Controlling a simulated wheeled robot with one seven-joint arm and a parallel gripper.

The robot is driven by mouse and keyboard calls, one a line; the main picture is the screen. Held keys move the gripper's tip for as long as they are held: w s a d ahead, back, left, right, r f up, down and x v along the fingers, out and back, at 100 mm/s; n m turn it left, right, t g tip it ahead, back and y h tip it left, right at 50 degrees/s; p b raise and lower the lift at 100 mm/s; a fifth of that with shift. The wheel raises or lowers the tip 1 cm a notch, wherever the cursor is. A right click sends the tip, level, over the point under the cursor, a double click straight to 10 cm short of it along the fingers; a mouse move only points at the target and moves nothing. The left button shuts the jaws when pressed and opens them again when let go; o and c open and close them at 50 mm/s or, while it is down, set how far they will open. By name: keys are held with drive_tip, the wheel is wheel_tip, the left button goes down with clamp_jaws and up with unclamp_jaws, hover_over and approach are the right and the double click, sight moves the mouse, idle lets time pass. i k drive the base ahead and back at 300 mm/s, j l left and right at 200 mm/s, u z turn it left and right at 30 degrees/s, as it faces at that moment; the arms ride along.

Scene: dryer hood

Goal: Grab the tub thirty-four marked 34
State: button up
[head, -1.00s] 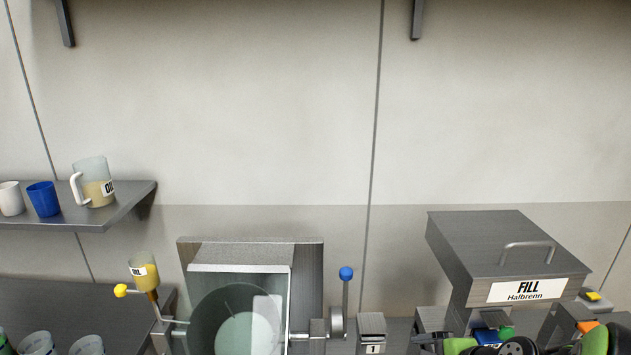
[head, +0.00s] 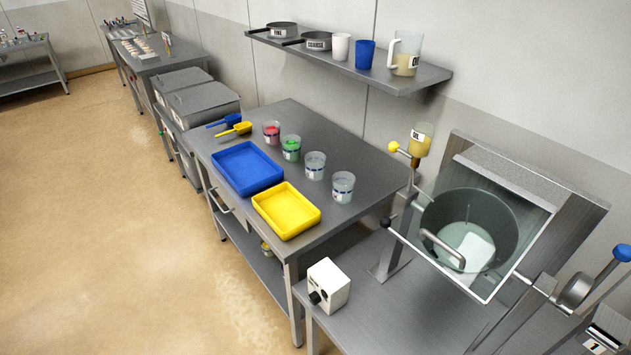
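Several clear tubs with small white labels stand in a row on the steel table in the head view. One tub holds red contents (head: 271,132) and one holds green contents (head: 291,148). The third tub (head: 315,165) and the nearest tub (head: 343,187) look pale or empty. The label marks are too small to read, so I cannot tell which tub is 34. My gripper is not in view.
A blue tray (head: 247,168) and a yellow tray (head: 286,210) lie left of the tubs, with blue and yellow scoops (head: 234,130) behind. A shelf (head: 420,82) hangs above. A machine with a clear hood (head: 470,230) and a white control box (head: 328,285) stand nearer.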

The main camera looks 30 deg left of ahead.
sight(343, 183)
drive_tip(key=u, duration=1)
drive_tip(key=i+j, duration=0.1)
drive_tip(key=j, duration=0.4)
drive_tip(key=i+j, duration=0.15)
drive_tip(key=j, duration=0.35)
drive_tip(key=i+j, duration=0.1)
drive_tip(key=j, duration=0.4)
drive_tip(key=i+j+z, duration=0.1)
drive_tip(key=j, duration=0.4)
drive_tip(key=i+j, duration=0.25)
drive_tip(key=i, duration=0.2)
drive_tip(key=i+j, duration=0.25)
drive_tip(key=i, duration=0.25)
drive_tip(key=i+l, duration=0.25)
drive_tip(key=i+l+z, duration=0.05)
